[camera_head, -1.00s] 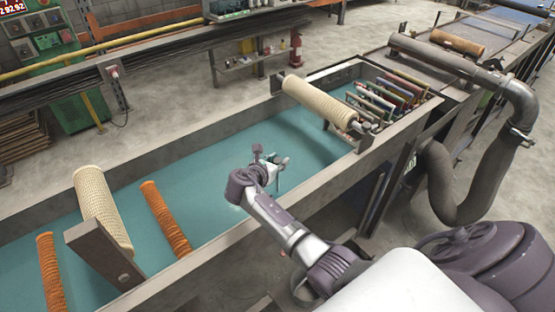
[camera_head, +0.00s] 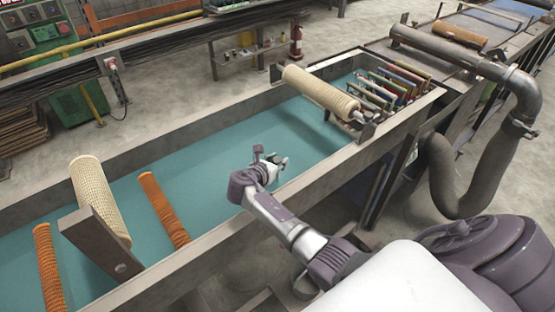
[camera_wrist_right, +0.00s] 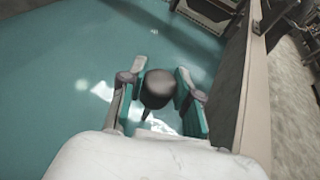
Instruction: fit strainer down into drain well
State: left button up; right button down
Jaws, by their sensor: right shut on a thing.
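My right gripper (camera_head: 275,163) is over the teal-floored trough (camera_head: 230,150), near its front wall. In the right wrist view the gripper (camera_wrist_right: 160,85) has its two teal-padded fingers on either side of a dark rounded piece (camera_wrist_right: 158,88). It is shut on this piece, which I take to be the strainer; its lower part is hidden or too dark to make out. I cannot make out a drain well in either view. My left gripper is not in view.
Two orange rolls (camera_head: 163,208) (camera_head: 48,268) and a cream mesh roll (camera_head: 100,200) are at the trough's left. Another cream roll (camera_head: 320,92) spans its right end, near several coloured rods (camera_head: 400,82). The front wall (camera_head: 330,165) runs close beside my right arm.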

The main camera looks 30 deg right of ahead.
dwell(0.3)
jog(key=c, duration=0.8)
grip_release()
jog(key=shift+o, duration=0.3)
